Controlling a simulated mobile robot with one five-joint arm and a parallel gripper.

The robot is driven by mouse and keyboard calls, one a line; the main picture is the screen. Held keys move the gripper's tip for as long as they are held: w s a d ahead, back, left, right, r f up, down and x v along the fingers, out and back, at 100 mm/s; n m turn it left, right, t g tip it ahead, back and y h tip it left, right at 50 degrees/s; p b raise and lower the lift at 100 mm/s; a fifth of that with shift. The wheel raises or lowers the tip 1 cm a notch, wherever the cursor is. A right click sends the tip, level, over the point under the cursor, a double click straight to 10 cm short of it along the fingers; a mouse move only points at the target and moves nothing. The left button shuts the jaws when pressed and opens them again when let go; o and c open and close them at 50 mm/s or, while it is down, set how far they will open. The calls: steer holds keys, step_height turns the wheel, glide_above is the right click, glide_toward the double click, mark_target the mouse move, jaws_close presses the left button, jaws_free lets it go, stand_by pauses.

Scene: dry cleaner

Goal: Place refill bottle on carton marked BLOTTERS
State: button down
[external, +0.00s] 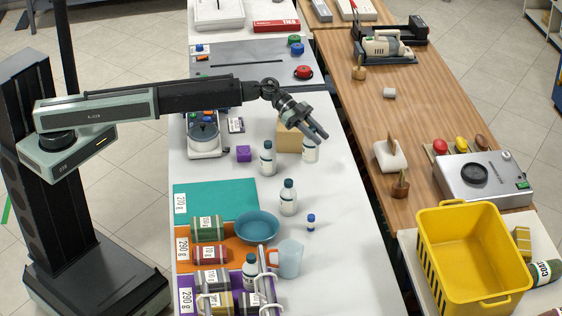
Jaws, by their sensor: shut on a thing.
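My gripper (320,135) is over the white table, pointing down and to the right, shut on a white bottle (310,153) with a pale label. The fingers hide the bottle's top. A tan carton (287,140) stands just left of this bottle, partly hidden by my gripper; no marking on it can be read. I cannot tell whether the bottle touches the carton or the table. Similar bottles stand left of the carton's front (268,160), nearer the camera (288,198), and by the wire rack (250,272). Which one is the refill bottle cannot be read.
A purple box (243,153) and a scale-like device (204,138) stand left of the carton. A blue bowl (257,228), a clear jug (290,260) and a small blue-capped vial (311,222) are nearer. The white table's right side is mostly clear. A yellow crate (471,295) stands right.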

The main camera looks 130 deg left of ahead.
steer(key=s+a+r+n+y+p, duration=0.1)
steer(key=s+a+r+p, duration=0.15)
steer(key=s, duration=1.25)
steer(key=s+a+r+p, duration=0.2)
steer(key=s+r+p, duration=0.1)
steer(key=s, duration=1.2)
steer(key=w+a+f+b, duration=0.1)
steer(key=w+a+f, duration=0.1)
steer(key=w+a, duration=0.8)
steer(key=shift+a+b, duration=0.4)
steer(key=shift+a, duration=0.7)
steer(key=f+b, duration=0.4)
steer(key=shift+w+a, duration=0.2)
steer(key=shift+w, duration=0.05)
steer(key=c, duration=1.1)
jaws_free()
steer(key=shift+r, duration=0.15)
steer(key=shift+c, duration=0.2)
